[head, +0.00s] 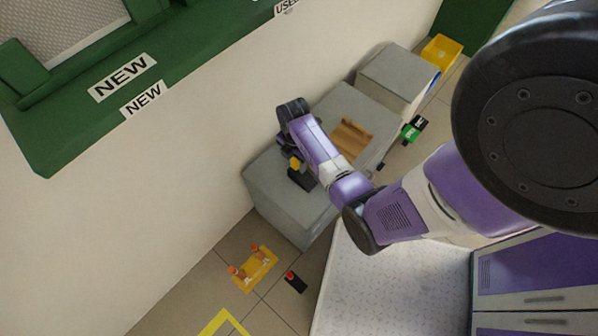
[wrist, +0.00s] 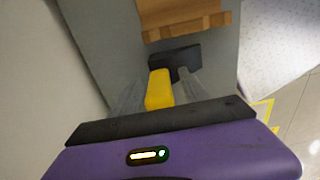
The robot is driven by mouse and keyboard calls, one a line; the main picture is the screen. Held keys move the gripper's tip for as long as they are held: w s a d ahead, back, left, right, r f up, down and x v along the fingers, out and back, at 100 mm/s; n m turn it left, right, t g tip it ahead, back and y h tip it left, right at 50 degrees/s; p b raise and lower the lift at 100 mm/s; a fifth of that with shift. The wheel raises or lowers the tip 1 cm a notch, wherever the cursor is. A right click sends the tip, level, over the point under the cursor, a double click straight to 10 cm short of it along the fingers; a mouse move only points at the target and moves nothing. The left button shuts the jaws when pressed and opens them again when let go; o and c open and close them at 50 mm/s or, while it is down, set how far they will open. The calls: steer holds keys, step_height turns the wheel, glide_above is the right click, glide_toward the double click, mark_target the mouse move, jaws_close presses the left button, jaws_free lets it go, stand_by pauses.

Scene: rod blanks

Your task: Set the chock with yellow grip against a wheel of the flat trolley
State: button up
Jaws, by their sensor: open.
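The chock with a yellow grip (head: 296,163) has a black body (head: 301,180) and sits on top of a grey block. In the wrist view its yellow grip (wrist: 159,90) is between the two fingers of my gripper (wrist: 160,82), with the black body (wrist: 182,60) beyond it. My gripper (head: 291,155) is open around the grip; I cannot tell whether a finger touches it. A low yellow flat thing with orange round parts, apparently the flat trolley (head: 257,270), is on the tiled floor, lower left of the block in the head view.
A black chock with a red grip (head: 294,282) lies on the floor beside the trolley. A wooden piece (head: 352,138) is on the grey block (head: 285,205). A green and black object (head: 411,130) is right of the block. A white speckled counter (head: 390,285) stands close by.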

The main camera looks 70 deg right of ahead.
jaws_close()
stand_by(1.3)
